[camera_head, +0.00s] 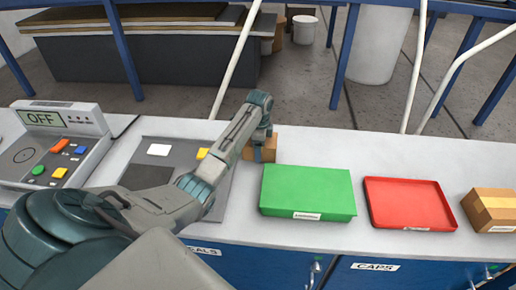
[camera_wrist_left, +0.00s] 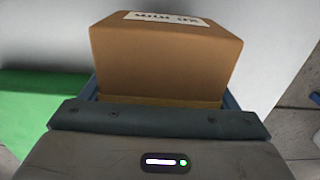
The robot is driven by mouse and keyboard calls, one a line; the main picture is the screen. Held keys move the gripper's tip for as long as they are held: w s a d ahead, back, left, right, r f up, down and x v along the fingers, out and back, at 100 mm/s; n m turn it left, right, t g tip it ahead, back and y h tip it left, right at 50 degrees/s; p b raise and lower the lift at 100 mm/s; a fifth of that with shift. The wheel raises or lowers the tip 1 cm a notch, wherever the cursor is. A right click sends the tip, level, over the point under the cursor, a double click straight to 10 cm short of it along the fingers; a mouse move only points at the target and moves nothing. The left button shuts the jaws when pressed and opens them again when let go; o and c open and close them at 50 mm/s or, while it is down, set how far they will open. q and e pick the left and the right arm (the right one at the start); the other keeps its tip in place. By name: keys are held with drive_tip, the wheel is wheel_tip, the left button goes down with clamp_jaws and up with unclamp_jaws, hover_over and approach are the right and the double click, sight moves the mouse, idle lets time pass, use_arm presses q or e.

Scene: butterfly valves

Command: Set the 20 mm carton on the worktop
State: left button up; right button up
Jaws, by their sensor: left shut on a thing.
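A brown carton (camera_head: 269,149) is at the back of the worktop (camera_head: 335,155), just behind the green tray. My left gripper (camera_head: 259,152) reaches down over it and is shut on it. In the left wrist view the carton (camera_wrist_left: 165,62) sits between the two fingers, with an upside-down white label on its far part that seems to read 20 mm. I cannot tell whether its underside touches the worktop or hangs slightly above it. My right gripper is not in view.
A green tray (camera_head: 306,190), a red tray (camera_head: 409,204) and another brown carton (camera_head: 490,210) stand to the right. A grey panel (camera_head: 150,177) and a device with an OFF display (camera_head: 52,145) are at the left. The back strip right of the held carton is clear.

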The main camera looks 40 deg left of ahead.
use_arm(q)
drive_tip(key=shift+f, duration=1.15)
drive_tip(key=shift+f, duration=0.15)
drive_tip(key=o, duration=1.5)
drive_tip(key=shift+o, duration=0.5)
drive_tip(key=shift+s, duration=0.1)
